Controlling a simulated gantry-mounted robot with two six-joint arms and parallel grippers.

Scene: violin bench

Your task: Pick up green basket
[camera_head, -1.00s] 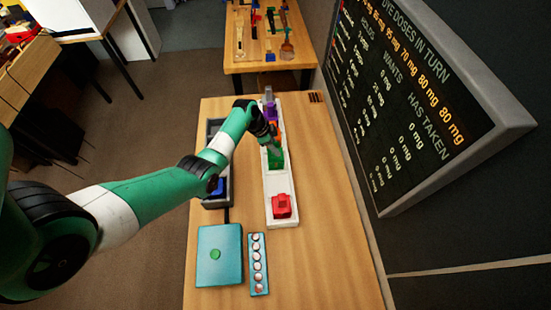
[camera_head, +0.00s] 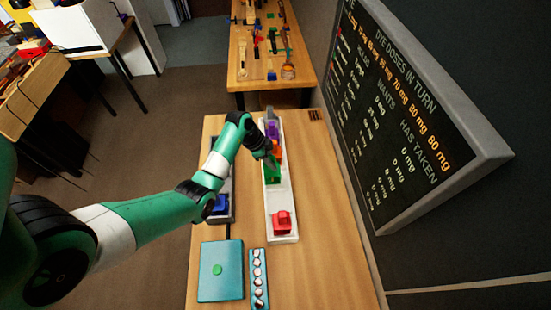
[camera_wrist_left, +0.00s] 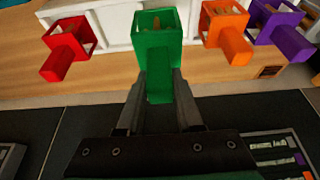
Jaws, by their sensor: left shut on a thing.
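The green basket (camera_head: 272,175) is in the white rack (camera_head: 281,200) on the bench, between the red basket and the orange one. My left gripper (camera_wrist_left: 159,88) is shut on the green basket's handle in the left wrist view, where the open-topped basket (camera_wrist_left: 158,38) shows large in front of the rack. In the head view my left gripper (camera_head: 270,160) reaches in from the left and partly covers it. I cannot tell whether the basket touches the rack. My right gripper is not in view.
A red basket (camera_head: 282,222) sits at the near end of the rack; orange (camera_head: 277,149) and purple (camera_head: 272,130) ones are at the far end. A dark tray holds a blue basket (camera_head: 220,205). A teal box (camera_head: 221,271) and a strip of white discs (camera_head: 259,279) lie nearer. A display board (camera_head: 410,120) stands right.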

